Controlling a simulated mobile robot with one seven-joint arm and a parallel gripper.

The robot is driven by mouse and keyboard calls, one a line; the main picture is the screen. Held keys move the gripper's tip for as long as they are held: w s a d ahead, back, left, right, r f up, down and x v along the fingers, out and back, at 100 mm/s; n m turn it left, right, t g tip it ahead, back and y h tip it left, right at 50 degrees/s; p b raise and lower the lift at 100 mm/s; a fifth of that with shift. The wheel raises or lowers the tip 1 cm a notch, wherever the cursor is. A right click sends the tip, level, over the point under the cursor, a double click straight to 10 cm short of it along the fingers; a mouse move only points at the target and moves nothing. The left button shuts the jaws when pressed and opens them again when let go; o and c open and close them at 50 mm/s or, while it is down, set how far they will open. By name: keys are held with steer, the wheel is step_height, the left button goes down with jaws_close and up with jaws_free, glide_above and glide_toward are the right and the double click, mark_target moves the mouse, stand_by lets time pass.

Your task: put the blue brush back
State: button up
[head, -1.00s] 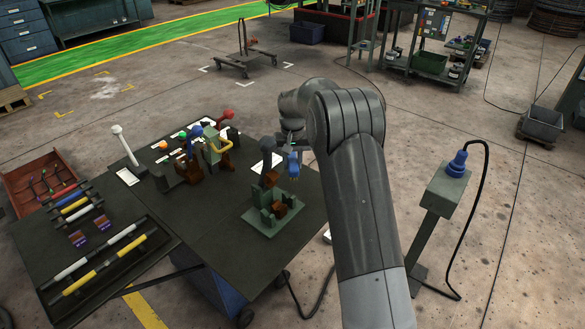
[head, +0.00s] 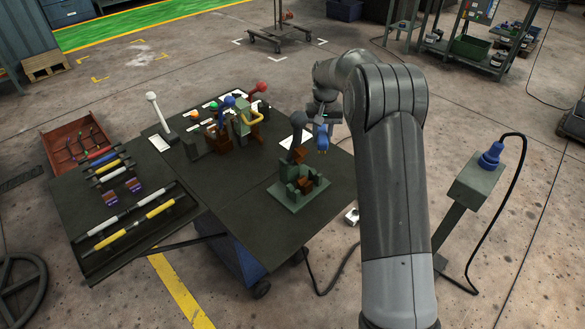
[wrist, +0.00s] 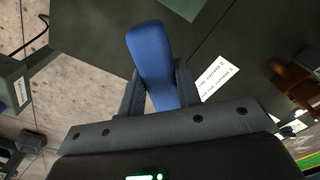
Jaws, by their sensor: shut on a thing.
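My gripper (wrist: 160,95) is shut on a blue brush (wrist: 151,58); its blue block shows between the fingers in the wrist view. In the head view the blue brush (head: 322,138) hangs from my gripper over the right part of the dark worktable (head: 235,205). It is just right of a dark round knob on an upright in a green fixture (head: 289,197). I cannot tell its height above the table. A white printed card (wrist: 219,79) lies on the dark surface beside the right finger.
Brown holders with colored balls, including a red ball (head: 262,87), stand at the table's back. A white-topped post (head: 158,115) stands left of them. Rods lie on the left panel. A pedestal (head: 474,183) with a blue plug and cable stands right of my arm.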

steer(key=shift+s, duration=0.1)
steer(key=s+a+n, duration=0.2)
steer(key=s+n, duration=0.3)
steer(key=s, duration=1.3)
steer(key=s+a+r+n, duration=0.3)
steer(key=s+a+n, duration=0.1)
steer(key=a, duration=0.6)
steer(key=a+f, duration=0.2)
steer(key=a, duration=0.1)
steer(key=a+f, duration=0.2)
steer(key=a, duration=0.2)
steer(key=a+f, duration=0.2)
steer(key=a, duration=0.2)
steer(key=shift+s+a+f, duration=0.15)
steer(key=shift+s+f, duration=0.05)
steer(key=shift+a+f, duration=0.35)
steer(key=shift+a, duration=0.1)
steer(key=shift+f, duration=1.9)
steer(key=shift+f, duration=0.15)
